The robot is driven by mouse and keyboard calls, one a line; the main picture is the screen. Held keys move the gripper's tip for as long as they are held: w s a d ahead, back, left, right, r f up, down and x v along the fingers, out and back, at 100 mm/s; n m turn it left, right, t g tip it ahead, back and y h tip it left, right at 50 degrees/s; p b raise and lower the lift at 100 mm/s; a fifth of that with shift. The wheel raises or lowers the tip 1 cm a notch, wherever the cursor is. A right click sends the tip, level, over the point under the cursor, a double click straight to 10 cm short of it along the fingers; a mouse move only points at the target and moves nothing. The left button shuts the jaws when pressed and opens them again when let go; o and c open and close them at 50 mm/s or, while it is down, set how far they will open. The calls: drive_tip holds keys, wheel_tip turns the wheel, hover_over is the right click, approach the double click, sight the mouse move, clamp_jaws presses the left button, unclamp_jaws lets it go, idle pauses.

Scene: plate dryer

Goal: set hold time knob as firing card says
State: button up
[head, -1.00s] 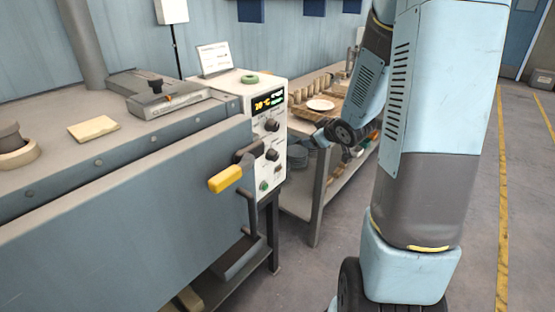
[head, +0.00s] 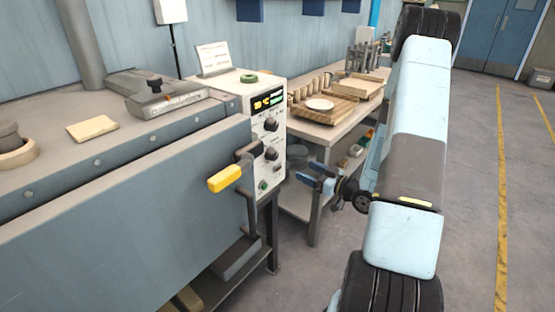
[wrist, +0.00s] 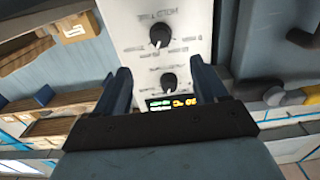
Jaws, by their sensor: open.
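The white control panel (head: 280,178) on the end of the grey-blue machine has a lit display (head: 268,100) and two dark knobs, an upper one (head: 271,125) and a lower one (head: 271,154). Their labels are too small to tell which is hold time. A white printed card (head: 213,58) stands behind the panel; its text is unreadable. My gripper (head: 313,184) is open and empty, right of the panel and apart from it. In the wrist view the panel appears inverted, with the upper knob (wrist: 169,82) between the fingers in the picture and the lower knob (wrist: 160,36) beyond.
A yellow-handled lever (head: 225,178) sticks out left of the knobs. A green ring (head: 249,78) lies on the control box. A bench (head: 318,130) with a wooden tray and a white plate stands behind my gripper. Open floor lies to the right.

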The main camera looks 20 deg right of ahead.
sight(276, 158)
drive_tip(key=x, duration=1.3)
drive_tip(key=shift+w+a, duration=0.25)
